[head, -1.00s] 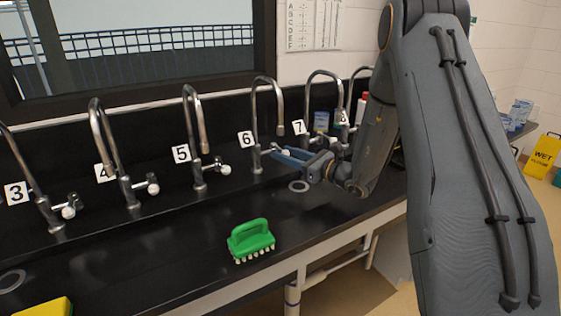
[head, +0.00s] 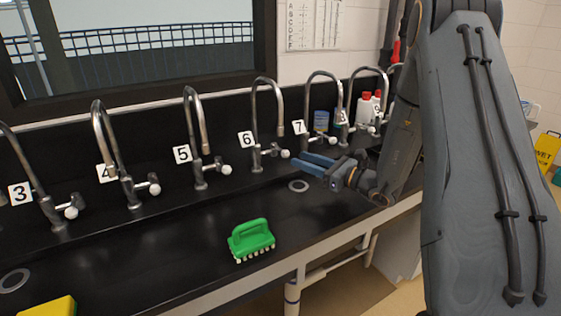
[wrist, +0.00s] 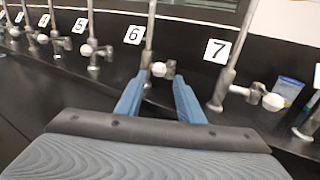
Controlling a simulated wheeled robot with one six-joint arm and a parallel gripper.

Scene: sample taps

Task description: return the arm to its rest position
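My gripper (head: 312,164) has blue fingers and hangs over the black counter, in front of taps 6 and 7. In the wrist view its two fingers (wrist: 160,95) stand apart with nothing held between them. The tap at number 6 (head: 257,130) has a white-knobbed handle just beyond the fingertips, with a visible gap in the head view. The tap at number 7 (wrist: 230,85) stands to the right of the fingers in the wrist view. My arm comes in from the right and hides part of the counter's far end.
A green brush (head: 250,240) stands on the counter (head: 180,265). A yellow thing (head: 48,308) shows at the lower left edge. Several more numbered taps line the back, with bottles (head: 365,106) at the right end. A yellow wet-floor sign (head: 546,150) stands far right.

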